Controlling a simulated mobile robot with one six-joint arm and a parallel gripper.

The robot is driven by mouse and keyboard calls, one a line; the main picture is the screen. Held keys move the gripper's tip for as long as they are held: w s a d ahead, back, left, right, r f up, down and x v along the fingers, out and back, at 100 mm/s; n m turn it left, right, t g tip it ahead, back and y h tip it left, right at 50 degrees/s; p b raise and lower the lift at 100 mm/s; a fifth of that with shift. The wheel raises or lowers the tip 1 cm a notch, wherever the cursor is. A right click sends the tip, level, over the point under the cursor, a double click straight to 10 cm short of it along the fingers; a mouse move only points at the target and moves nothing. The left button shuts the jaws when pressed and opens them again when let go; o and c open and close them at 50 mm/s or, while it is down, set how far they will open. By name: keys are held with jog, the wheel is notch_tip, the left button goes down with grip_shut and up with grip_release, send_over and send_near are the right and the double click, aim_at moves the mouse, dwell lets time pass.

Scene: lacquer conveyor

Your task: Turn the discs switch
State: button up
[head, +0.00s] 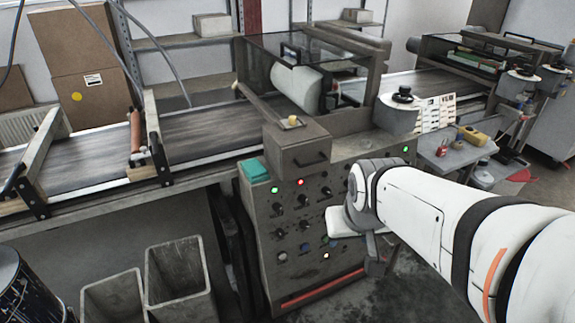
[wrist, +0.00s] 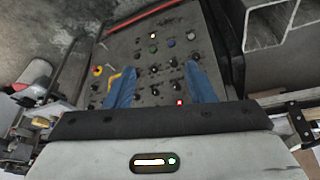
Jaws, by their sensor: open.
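The control panel (head: 262,217) on the front of the grey machine carries several black rotary switches (head: 303,200), small buttons and red and green lights. Their labels are too small to read, so I cannot tell which is the discs switch. The wrist view shows the panel (wrist: 125,50) roughly upside down, with black switches (wrist: 155,91) between and beyond my fingers. My gripper (wrist: 160,82) is open, its two blue fingers apart and pointing at the panel, with nothing seen held. In the head view its fingers are hidden by my wrist, right of the switches.
A conveyor belt (head: 210,135) runs left from the machine. A box with a handle (head: 297,152) juts out above the panel. Two grey bins (head: 178,280) stand at lower left. A side table (head: 455,153) with small items stands right.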

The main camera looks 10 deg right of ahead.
jog(key=w+d+f+m+t+b, duration=0.1)
jog(key=w+d+f+t+b, duration=0.15)
jog(key=w+f+b, duration=0.45)
jog(key=w+d+f+t+b, duration=0.2)
jog(key=w+f+t+b, duration=0.3)
jog(key=w, duration=0.4)
jog(key=n+t+y+b, duration=0.1)
jog(key=t+y+b, duration=0.5)
jog(key=b, duration=0.6)
send_near(305, 203)
jog(key=w, duration=0.2)
jog(key=shift+g, duration=0.35)
jog(key=x, duration=0.7)
jog(key=shift+a+r+b, duration=0.15)
jog(key=shift+a+b, duration=0.05)
jog(key=shift+b, duration=0.1)
